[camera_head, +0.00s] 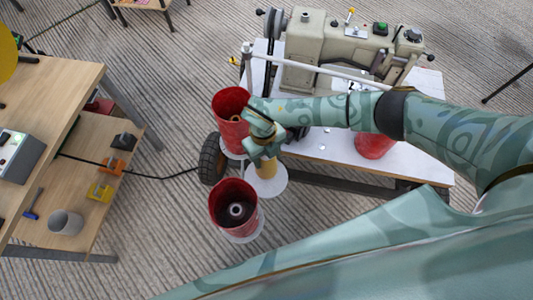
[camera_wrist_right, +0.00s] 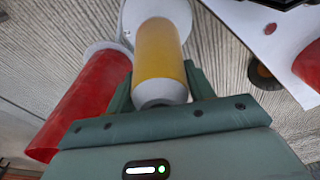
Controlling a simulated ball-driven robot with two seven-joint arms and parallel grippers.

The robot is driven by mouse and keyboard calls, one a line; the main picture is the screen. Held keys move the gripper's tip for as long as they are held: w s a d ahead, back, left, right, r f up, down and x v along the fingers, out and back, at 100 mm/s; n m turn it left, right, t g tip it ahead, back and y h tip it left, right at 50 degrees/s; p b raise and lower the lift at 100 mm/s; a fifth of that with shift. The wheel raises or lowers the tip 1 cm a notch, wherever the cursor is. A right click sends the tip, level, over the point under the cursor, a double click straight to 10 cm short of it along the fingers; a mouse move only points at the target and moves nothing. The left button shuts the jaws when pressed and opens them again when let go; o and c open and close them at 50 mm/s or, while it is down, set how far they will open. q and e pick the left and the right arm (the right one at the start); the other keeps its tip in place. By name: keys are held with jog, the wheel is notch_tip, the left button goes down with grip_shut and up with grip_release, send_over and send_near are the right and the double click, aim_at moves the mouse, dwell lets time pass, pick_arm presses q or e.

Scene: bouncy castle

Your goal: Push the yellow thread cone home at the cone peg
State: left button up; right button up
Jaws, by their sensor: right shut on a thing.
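The yellow thread cone (camera_head: 268,171) stands over a round white disc (camera_head: 270,190), beside a sewing machine table. My right gripper (camera_head: 264,148) is shut on the cone near its upper end and partly covers it in the head view. In the right wrist view the yellow cone (camera_wrist_right: 163,60) runs between the two fingers of my gripper (camera_wrist_right: 163,92), with its pale end towards me and the white disc (camera_wrist_right: 128,22) beyond. The peg is hidden, so I cannot tell how far down the cone sits. My left gripper is not in view.
Red hollow holders (camera_head: 231,106) (camera_head: 233,205) stand close on both sides of the cone. A sewing machine (camera_head: 325,50) sits on the white table (camera_head: 325,148) to the right. A wooden bench (camera_head: 50,88) and lower shelf (camera_head: 85,195) stand left. A black wheel (camera_head: 211,160) is near.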

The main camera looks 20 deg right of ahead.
pick_arm(q)
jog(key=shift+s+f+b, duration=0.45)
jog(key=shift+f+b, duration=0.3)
jog(key=shift+b, duration=0.2)
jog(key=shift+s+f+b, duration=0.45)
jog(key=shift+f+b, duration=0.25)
jog(key=shift+b, duration=0.2)
pick_arm(e)
jog(key=shift+f, duration=3.7)
jog(key=o, duration=1.5)
jog(key=shift+o, duration=0.2)
jog(key=shift+w+r, duration=0.1)
jog(key=shift+r, duration=0.3)
jog(key=r+p, duration=0.2)
jog(key=r, duration=0.3)
jog(key=w+r+p, duration=0.1)
jog(key=r+p, duration=0.2)
jog(key=r, duration=0.2)
jog(key=w+r+p, duration=0.1)
jog(key=r+p, duration=0.2)
jog(key=r, duration=0.2)
jog(key=shift+a+r, duration=0.2)
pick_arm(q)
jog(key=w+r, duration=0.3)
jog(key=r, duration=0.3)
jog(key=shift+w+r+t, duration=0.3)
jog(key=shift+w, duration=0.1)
